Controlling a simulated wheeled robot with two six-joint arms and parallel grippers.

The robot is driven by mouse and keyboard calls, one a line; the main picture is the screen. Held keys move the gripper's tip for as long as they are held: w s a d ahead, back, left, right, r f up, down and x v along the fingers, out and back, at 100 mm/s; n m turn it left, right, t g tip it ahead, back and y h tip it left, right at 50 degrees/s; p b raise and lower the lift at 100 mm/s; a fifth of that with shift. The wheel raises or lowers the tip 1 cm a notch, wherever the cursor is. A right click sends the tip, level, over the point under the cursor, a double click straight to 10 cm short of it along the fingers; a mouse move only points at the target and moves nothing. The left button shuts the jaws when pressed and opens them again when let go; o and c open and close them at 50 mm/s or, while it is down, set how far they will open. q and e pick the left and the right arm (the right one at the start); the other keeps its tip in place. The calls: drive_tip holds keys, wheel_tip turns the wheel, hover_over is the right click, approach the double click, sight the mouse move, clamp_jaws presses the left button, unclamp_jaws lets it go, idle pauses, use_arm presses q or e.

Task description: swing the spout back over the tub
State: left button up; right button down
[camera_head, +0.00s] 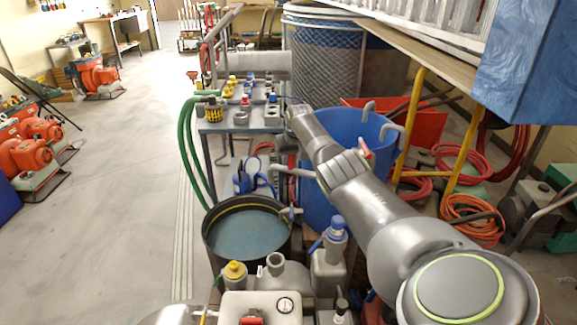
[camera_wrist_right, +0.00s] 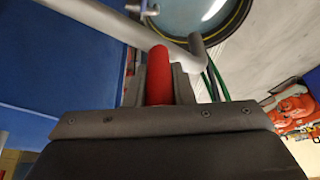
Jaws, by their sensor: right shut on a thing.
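My right gripper (camera_head: 345,167) is shut on a red grip, with its arm coming in from the lower right. In the right wrist view the red grip (camera_wrist_right: 160,75) stands between the two fingers, against the grey spout pipe (camera_wrist_right: 125,25). In the head view the spout (camera_head: 293,172) reaches left, partly hidden by my arm. Its bent outlet shows beyond the far right rim of the round dark tub (camera_head: 207,245); I cannot tell whether it hangs over the rim. The tub holds bluish water and also shows in the wrist view (camera_wrist_right: 243,12). My left gripper is out of view.
A blue barrel (camera_head: 312,205) stands right of the tub. Open floor (camera_head: 100,200) lies left.

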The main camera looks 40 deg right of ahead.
drive_tip(key=shift+w+d, duration=0.1)
drive_tip(key=shift+d, duration=0.1)
idle(0.3)
drive_tip(key=c, duration=1.3)
unclamp_jaws()
drive_tip(key=shift+o, duration=0.2)
